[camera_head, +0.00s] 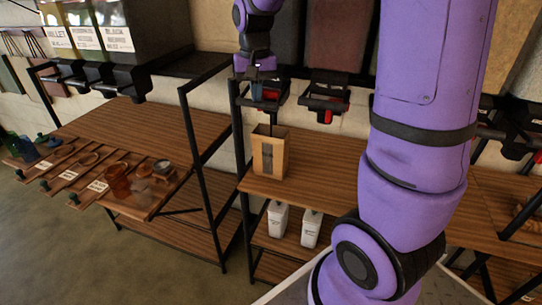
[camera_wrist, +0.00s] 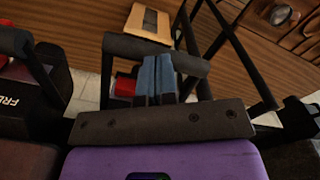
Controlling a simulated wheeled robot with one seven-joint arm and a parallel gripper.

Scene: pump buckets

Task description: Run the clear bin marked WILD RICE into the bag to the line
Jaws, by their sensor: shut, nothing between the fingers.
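A tan paper bag (camera_head: 269,152) stands upright on the wooden shelf below a black dispenser spout. Its front window shows dark contents in the lower part; I cannot make out the fill line. A thin dark streak runs from the spout down to the bag's mouth. The bag also shows in the wrist view (camera_wrist: 150,22). My gripper (camera_head: 262,95) is shut and empty at the dispenser's black handle (camera_wrist: 180,52); its blue fingertips (camera_wrist: 158,78) overlap the handle, and contact is hard to tell. The dark-filled bin (camera_head: 285,38) is above; its label is hidden.
Another dispenser (camera_head: 325,98) with a red part hangs to the right. Two white containers (camera_head: 277,218) stand on the lower shelf. Scoops and jars (camera_head: 118,180) lie on the left table. Black frame posts (camera_head: 195,150) stand left of the bag.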

